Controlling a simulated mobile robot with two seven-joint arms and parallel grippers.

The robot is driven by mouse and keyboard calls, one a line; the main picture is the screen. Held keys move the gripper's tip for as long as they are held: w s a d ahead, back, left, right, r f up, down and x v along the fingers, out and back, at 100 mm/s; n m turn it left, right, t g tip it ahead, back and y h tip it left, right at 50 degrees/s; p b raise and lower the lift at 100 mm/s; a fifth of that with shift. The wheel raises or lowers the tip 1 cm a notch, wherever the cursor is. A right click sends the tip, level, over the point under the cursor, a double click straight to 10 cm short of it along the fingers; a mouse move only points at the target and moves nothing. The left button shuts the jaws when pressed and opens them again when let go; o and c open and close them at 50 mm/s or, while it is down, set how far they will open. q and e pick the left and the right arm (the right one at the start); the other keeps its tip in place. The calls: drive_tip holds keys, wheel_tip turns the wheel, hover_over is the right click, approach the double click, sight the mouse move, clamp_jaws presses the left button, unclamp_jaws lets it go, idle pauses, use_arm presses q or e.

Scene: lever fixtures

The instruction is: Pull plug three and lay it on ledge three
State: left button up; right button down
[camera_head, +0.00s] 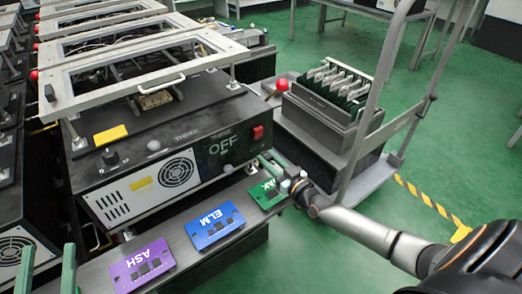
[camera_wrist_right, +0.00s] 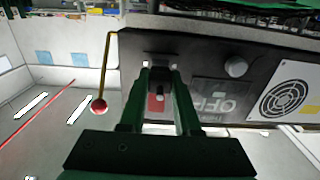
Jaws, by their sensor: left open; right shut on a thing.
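My right gripper (camera_head: 262,158) is at the lower right of the front panel of the unit marked THREE (camera_head: 200,142), below its red switch. In the right wrist view its green fingers (camera_wrist_right: 160,75) are closed around a small dark grey piece (camera_wrist_right: 160,86), apparently the plug, in front of the panel. I cannot tell whether it is still seated in the panel. My left gripper (camera_head: 46,268) is open and empty at the lower left, its two green fingers apart. A grey ledge (camera_head: 180,225) runs below the unit; I see no number on it.
On the ledge lie a purple ASH plate (camera_head: 142,265), a blue ELM plate (camera_head: 215,224) and a green plate (camera_head: 268,194) partly hidden by my right gripper. A cart with a board rack (camera_head: 335,100) stands at right. A red ball-ended lever (camera_head: 282,85) is beside the unit.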

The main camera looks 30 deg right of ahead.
sight(270, 161)
drive_tip(key=shift+s+d+p, duration=0.1)
drive_tip(key=shift+s+p, duration=0.7)
drive_tip(key=shift+s, duration=0.9)
